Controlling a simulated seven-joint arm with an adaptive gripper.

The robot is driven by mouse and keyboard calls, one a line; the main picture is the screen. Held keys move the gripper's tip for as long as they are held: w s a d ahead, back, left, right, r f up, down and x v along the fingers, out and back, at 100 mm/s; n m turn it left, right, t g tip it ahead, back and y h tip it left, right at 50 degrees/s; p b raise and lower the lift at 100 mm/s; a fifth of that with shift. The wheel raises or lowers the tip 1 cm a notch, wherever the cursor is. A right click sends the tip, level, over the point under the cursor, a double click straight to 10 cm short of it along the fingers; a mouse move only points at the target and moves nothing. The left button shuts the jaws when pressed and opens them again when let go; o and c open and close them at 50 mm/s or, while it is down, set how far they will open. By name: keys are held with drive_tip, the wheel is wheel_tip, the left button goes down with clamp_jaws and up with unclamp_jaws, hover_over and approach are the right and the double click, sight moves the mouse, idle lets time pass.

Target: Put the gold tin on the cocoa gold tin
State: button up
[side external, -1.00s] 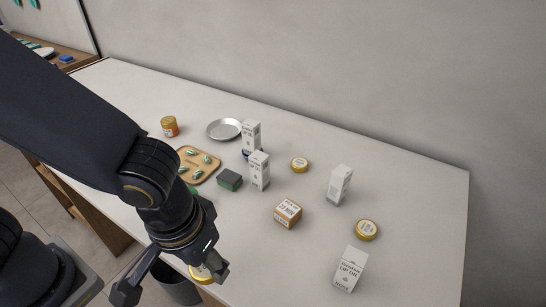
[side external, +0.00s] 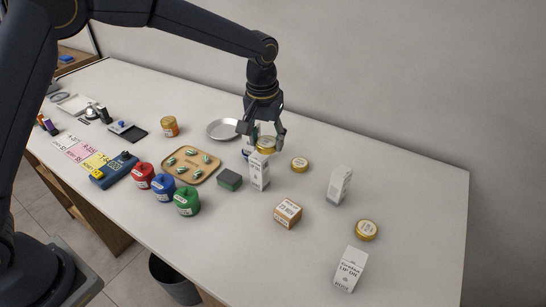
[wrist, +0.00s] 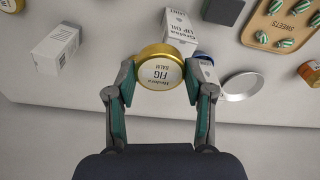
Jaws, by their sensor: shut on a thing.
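My gripper (side external: 265,140) is shut on a gold tin (side external: 266,144), held above the back part of the counter. In the wrist view the gripper (wrist: 160,90) has its fingers on both sides of this tin (wrist: 159,68), whose label reads FIG BALM. Another gold tin (side external: 299,165) lies on the counter just right of the held one. A further gold tin (side external: 367,230) lies farther right and forward; a gold tin (wrist: 10,5) is cut off at the wrist view's top left corner. The labels on the resting tins are too small to read, so I cannot tell which is cocoa.
White lip oil boxes (side external: 259,172) (side external: 340,185) (side external: 350,270) stand nearby, one close below my gripper. An orange-brown box (side external: 288,213), a dark green box (side external: 229,179), a sweets tray (side external: 192,166) and a silver dish (side external: 224,129) are around. The right rear counter is clear.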

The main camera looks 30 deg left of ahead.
drive_tip(key=w+d+f, duration=0.2)
drive_tip(key=w+f, duration=0.2)
drive_tip(key=w, duration=0.4)
hover_over(300, 162)
drive_tip(key=f, duration=0.5)
drive_tip(key=shift+s+f, duration=0.15)
drive_tip(key=shift+s, duration=0.15)
drive_tip(key=shift+w+f, duration=0.15)
drive_tip(key=shift+f, duration=1.5)
drive_tip(key=shift+f, duration=0.1)
drive_tip(key=o, duration=1.1)
drive_tip(key=shift+c, duration=0.2)
